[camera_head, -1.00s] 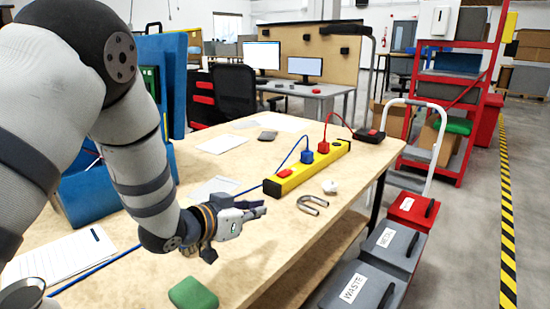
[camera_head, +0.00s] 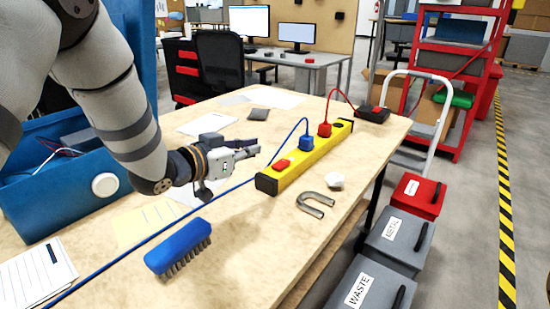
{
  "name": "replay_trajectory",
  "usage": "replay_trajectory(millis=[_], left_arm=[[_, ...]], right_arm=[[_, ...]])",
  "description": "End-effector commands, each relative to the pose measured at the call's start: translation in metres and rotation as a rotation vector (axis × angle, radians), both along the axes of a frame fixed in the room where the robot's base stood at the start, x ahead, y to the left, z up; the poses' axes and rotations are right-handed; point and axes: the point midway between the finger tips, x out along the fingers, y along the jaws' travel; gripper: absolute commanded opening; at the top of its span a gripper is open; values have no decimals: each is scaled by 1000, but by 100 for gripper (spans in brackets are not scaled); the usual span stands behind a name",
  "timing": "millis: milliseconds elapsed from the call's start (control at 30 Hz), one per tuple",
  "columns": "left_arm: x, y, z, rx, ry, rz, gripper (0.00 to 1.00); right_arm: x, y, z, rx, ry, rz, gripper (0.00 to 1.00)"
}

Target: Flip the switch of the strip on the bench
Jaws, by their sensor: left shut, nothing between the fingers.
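The yellow power strip (camera_head: 317,161) with black ends lies on the wooden bench (camera_head: 262,228). Its red switch (camera_head: 282,164) is on the top near the close end; which way it is tipped is too small to tell. A blue plug (camera_head: 306,143) and a red plug (camera_head: 324,130) stand in it farther along. My left gripper (camera_head: 256,147) comes in from the left, its fingers shut and empty, pointing right. In the picture it is just left of and slightly above the switch, apart from it. My right gripper is out of view.
A metal U-shaped piece (camera_head: 316,204) and a white piece (camera_head: 335,180) lie right of the strip. A blue brush (camera_head: 179,248) lies at the front. A blue cable (camera_head: 152,238) crosses the bench. A blue case (camera_head: 68,186) stands left. Bins (camera_head: 391,239) stand beyond the right edge.

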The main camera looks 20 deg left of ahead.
Motion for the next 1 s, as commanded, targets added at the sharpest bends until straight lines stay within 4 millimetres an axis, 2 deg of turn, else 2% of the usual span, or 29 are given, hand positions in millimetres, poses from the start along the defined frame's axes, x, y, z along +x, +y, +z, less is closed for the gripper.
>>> replay_trajectory(millis=[133, 433, 500, 700, 1000], left_arm=[[26, -10, -14, 2, 7, -2, 0], [85, -32, -31, 1, 6, -2, 0], [84, -31, -44, 0, 12, 0, 0], [84, -31, -62, 0, 3, 0, 0], [84, -30, -64, 0, 1, 1, 0]], right_arm=[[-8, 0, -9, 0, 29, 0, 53], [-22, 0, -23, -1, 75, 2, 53], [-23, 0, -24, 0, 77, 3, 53], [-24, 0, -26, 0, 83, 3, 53], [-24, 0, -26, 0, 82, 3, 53]])
